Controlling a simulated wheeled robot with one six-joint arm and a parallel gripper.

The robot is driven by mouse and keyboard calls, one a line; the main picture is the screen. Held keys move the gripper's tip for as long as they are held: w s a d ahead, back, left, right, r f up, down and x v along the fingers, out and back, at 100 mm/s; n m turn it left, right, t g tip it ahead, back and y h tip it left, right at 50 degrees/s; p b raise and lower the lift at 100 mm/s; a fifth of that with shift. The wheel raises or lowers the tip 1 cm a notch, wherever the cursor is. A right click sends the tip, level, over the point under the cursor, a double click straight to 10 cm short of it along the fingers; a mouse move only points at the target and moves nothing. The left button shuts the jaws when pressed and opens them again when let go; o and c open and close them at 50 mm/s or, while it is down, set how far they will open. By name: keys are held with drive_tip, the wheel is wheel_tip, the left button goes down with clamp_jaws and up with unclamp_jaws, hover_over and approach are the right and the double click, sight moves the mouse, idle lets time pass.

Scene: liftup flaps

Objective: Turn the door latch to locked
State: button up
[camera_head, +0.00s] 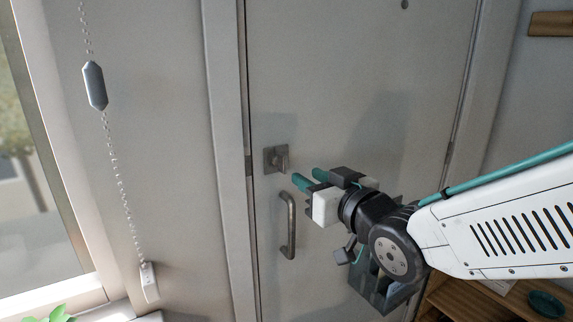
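The door latch (277,159) is a small metal turn knob on a square plate near the left edge of the grey door (330,70). My gripper (308,178) is just to the right of the latch and slightly below it in the picture. Its two teal fingertips are apart with nothing between them, and they point toward the door. I cannot tell whether a fingertip touches the knob. The knob's exact angle is too small to tell.
A vertical metal pull handle (289,226) is on the door below the latch. A beaded chain with a grey weight (95,86) hangs at left by the window. A wooden shelf (470,300) with a teal bowl (546,304) stands at lower right.

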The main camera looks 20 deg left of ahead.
sight(286, 163)
drive_tip(key=x, duration=0.8)
drive_tip(key=shift+s+a+r, duration=0.2)
drive_tip(key=shift+a+r, duration=0.05)
drive_tip(key=shift+a, duration=0.05)
drive_tip(key=shift+d+r, duration=0.1)
clamp_jaws()
